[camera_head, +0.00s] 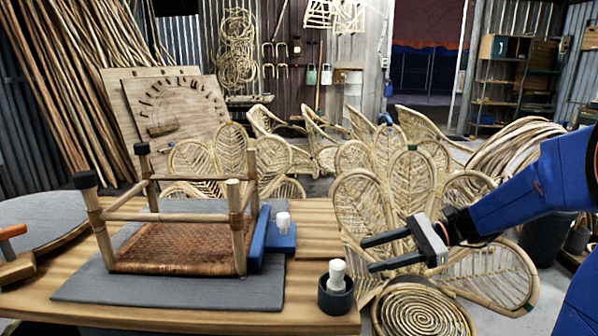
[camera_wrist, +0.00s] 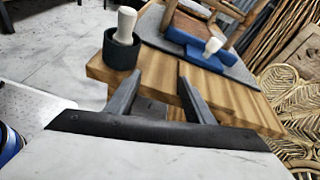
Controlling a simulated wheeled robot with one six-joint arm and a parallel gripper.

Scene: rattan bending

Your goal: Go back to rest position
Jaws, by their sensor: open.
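My gripper (camera_head: 368,254) is open and empty. In the head view it is in the air right of the workbench, in front of the rattan chairs, with its two dark fingers pointing left. In the wrist view my gripper (camera_wrist: 152,82) shows both fingers spread over the bench edge. A dark cup (camera_head: 336,294) holding a pale peg stands at the bench's right corner, apart from the fingers. It also shows in the wrist view (camera_wrist: 121,56). An upturned rattan stool (camera_head: 172,247) with a woven seat lies on a grey mat (camera_head: 80,291), against a blue block (camera_head: 260,240).
The wooden workbench (camera_head: 316,216) fills the lower left. Several rattan chairs (camera_head: 415,172) stand behind and beside my gripper, with a spiral-seated one (camera_head: 420,313) below it. A dark bin (camera_head: 546,240) stands at right under my arm. An orange-handled tool (camera_head: 14,231) lies at far left.

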